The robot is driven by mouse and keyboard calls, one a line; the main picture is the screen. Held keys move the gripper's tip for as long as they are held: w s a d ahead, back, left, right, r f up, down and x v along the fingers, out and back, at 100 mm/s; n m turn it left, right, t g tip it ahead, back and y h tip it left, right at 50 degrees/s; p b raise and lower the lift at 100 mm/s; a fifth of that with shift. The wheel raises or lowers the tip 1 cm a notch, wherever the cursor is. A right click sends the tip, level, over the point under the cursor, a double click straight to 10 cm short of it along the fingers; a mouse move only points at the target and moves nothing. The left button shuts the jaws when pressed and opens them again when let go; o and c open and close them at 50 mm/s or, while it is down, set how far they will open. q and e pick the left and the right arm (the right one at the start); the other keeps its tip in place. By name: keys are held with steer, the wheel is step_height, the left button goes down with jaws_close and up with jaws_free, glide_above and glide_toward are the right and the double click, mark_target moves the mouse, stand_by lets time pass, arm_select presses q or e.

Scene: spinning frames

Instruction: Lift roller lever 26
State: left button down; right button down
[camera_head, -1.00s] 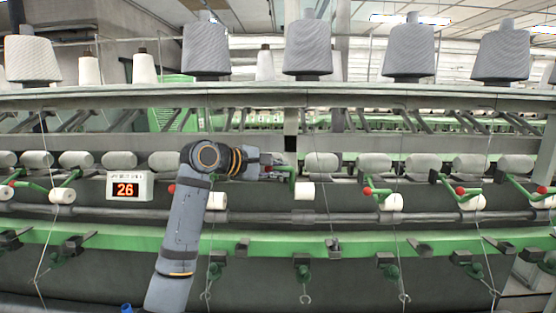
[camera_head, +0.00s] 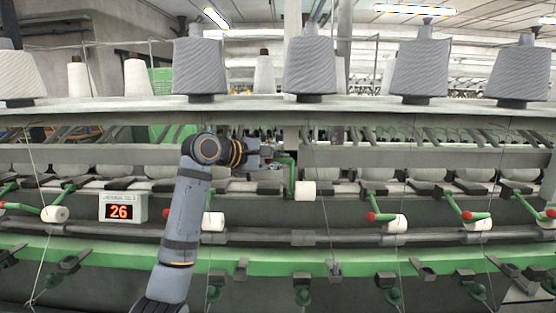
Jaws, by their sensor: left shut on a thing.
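My left gripper (camera_head: 275,161) is shut on a green roller lever (camera_head: 291,176), right of the sign reading 26 (camera_head: 122,208). The fingers cover the lever's tip. The lever's white roller (camera_head: 305,188) is higher than the neighbouring rollers, such as the white roller (camera_head: 397,223) to the right. My right gripper is out of view.
Other green levers with red knobs (camera_head: 371,217) line the frame on both sides. Large grey yarn cones (camera_head: 310,65) stand on the shelf above. A long dark bar (camera_head: 350,236) and a green rail (camera_head: 400,257) run below.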

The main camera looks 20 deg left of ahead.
arm_select(q)
steer(key=shift+r, duration=0.25)
steer(key=c, duration=1.7)
jaws_free()
steer(key=shift+c, duration=0.2)
steer(key=o, duration=0.4)
steer(key=shift+w+d+f, duration=0.1)
steer(key=shift+w, duration=0.1)
steer(key=shift+s+a, duration=0.2)
steer(key=v, duration=1.1)
steer(key=shift+s, duration=0.2)
